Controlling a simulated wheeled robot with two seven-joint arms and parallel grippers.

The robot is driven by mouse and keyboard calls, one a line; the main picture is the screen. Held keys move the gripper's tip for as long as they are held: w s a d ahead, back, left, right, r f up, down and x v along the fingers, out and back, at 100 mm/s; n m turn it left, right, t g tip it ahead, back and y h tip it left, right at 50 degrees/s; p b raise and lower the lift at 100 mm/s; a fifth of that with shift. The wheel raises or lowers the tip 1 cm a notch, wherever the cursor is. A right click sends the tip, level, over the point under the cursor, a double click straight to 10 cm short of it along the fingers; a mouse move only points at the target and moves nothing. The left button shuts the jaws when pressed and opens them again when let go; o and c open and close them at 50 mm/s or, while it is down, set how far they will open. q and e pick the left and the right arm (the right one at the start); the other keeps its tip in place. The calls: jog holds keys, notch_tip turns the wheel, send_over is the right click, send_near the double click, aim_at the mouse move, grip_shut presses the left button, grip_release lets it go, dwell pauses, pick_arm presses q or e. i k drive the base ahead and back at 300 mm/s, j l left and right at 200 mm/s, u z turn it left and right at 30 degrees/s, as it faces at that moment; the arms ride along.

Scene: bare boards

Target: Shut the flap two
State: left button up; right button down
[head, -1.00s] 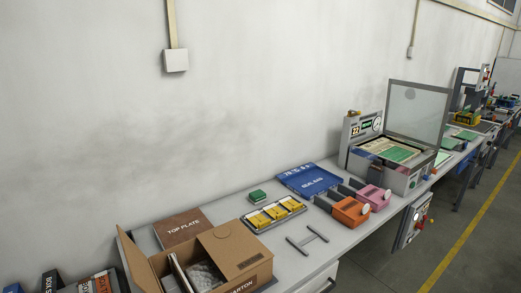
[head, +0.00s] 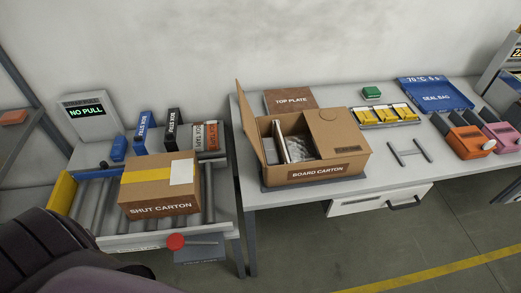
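The open brown carton (head: 318,171), marked BOARD CARTON, stands on the grey bench. Its left flap (head: 250,122) stands up, tilted outward. Its right flap (head: 335,127) lies flat across the right part of the top. Neither flap shows a number. Through the open left part I see an upright pale slab (head: 280,142) and grey padding (head: 298,150) inside. Neither of my grippers is in view, so nothing shows touching the carton.
Left of the bench, a taped carton (head: 150,205) marked SHUT CARTON sits on a roller conveyor (head: 207,212); a gap separates the two. A brown top plate (head: 290,101) lies behind the open carton. A yellow-celled tray (head: 384,116) and an H-shaped rack (head: 410,152) lie to its right.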

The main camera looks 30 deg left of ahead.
aim_at(249, 123)
jog(key=k+j, duration=0.15)
jog(key=j, duration=0.25)
jog(key=k+j, duration=0.1)
jog(key=j, duration=0.3)
jog(key=k+j, duration=0.15)
jog(key=j, duration=0.3)
jog(key=u, duration=0.05)
